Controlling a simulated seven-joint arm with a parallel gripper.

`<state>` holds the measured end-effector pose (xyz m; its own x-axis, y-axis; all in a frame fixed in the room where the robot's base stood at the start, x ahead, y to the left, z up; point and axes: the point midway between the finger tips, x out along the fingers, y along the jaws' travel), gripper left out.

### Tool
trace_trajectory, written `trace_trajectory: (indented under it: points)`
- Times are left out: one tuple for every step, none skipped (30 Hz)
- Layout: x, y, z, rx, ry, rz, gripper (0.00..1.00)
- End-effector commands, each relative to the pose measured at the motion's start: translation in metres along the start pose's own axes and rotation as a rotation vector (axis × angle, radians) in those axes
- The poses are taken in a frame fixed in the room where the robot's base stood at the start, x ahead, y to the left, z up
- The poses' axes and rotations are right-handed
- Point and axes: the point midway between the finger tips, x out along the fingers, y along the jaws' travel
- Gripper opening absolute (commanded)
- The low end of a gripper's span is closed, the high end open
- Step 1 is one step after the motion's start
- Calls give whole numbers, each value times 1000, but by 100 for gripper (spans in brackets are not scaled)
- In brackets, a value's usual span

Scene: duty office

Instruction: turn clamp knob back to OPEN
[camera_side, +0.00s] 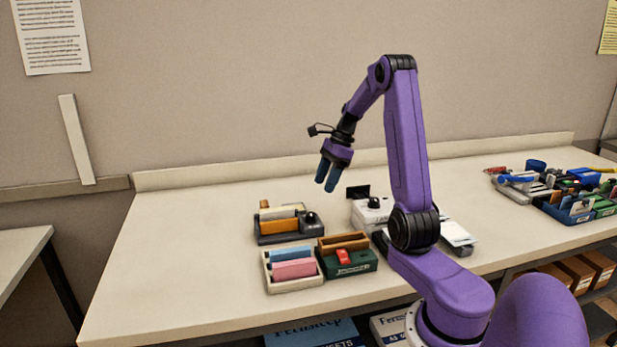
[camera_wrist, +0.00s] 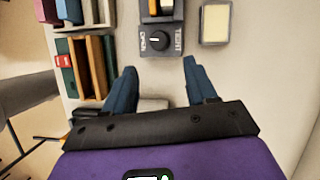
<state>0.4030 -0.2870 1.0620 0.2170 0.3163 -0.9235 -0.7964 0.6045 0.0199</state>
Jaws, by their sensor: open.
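The clamp knob (camera_wrist: 158,41) is round and black and sits at the near end of a dark grey device (camera_wrist: 146,49) in the wrist view. Lettering that looks like OPEN stands left of the knob and TEST right of it. Which way the knob points is too small to tell. In the side view the knob (camera_side: 311,217) is at the right end of the grey device (camera_side: 262,239), which carries orange and cream blocks. My gripper (camera_side: 326,184) is open and empty, well above the table, up and right of the knob. In the wrist view the knob lies just beyond my open fingers (camera_wrist: 160,66).
A cream tray (camera_side: 283,288) with blue and pink blocks and a green box (camera_side: 348,266) with a red piece stand in front of the grey device. A white device (camera_side: 362,218) stands to its right. The table's left part is clear. Clutter fills the far right.

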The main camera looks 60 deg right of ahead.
Motion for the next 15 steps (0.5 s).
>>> trace_trajectory:
  points:
    - [-10,-1,0,1,1,-5,57]
    - [-15,-1,-1,1,1,-6,57]
    - [-22,0,-1,1,1,-5,57]
    - [-27,0,-1,1,1,-5,57]
    - [-32,-1,-1,0,1,-5,57]
    - [-39,-1,-1,0,2,-5,57]
    - [-44,-1,-1,0,2,-5,57]
    - [-49,-1,0,0,1,-4,57]
    - [-56,-1,0,0,1,-4,57]
    - [-61,-1,0,0,1,-4,57]
    - [-66,-1,0,0,1,-4,57]
    - [-73,-1,0,0,1,-5,57]
    - [-78,0,0,0,1,-3,57]
    - [-82,0,-1,-1,2,-4,57]
    - [-79,-3,1,-53,2,16,57]
